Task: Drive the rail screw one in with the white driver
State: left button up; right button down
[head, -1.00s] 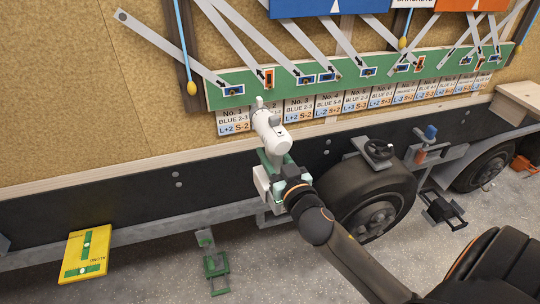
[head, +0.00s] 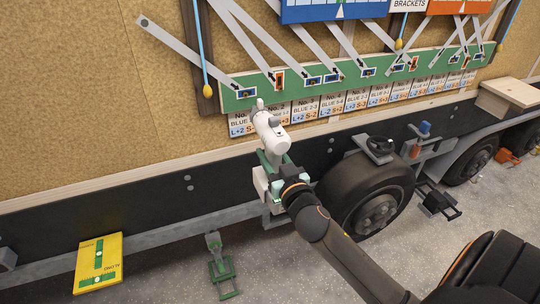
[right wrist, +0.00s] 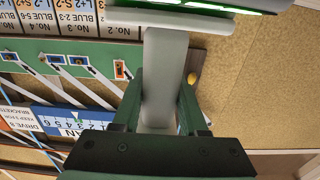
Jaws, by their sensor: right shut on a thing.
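The white driver (head: 269,131) is in my right gripper (head: 272,166), in front of the trailer wall. It points up and away, and its tip is in front of the green board (head: 300,98) near its left end. I cannot tell whether it touches. In the right wrist view the two dark green fingers (right wrist: 158,100) are shut around the driver's pale grip (right wrist: 160,75). No rail screw can be told for sure; the driver may hide one. Small bolt heads (head: 188,183) show in pairs on the dark side skirt. My left gripper is not in view.
Grey levers (head: 183,56) slant across the board, with number cards (head: 305,110) below it. A wooden ledge (head: 140,175) runs under the wall. A wheel (head: 370,195) stands below right of the gripper. A yellow panel (head: 98,263) and a green stand (head: 220,268) are low at left.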

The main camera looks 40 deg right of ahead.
jog(key=shift+r, duration=0.2)
dwell(0.3)
jog(key=shift+x, duration=2.85)
jog(key=shift+w+d, duration=0.1)
jog(key=shift+w, duration=0.05)
jog(key=shift+w+d, duration=0.1)
jog(key=shift+w, duration=0.3)
jog(key=shift+w+d, duration=0.15)
jog(key=shift+w, duration=0.5)
jog(key=shift+s, duration=0.1)
dwell(0.7)
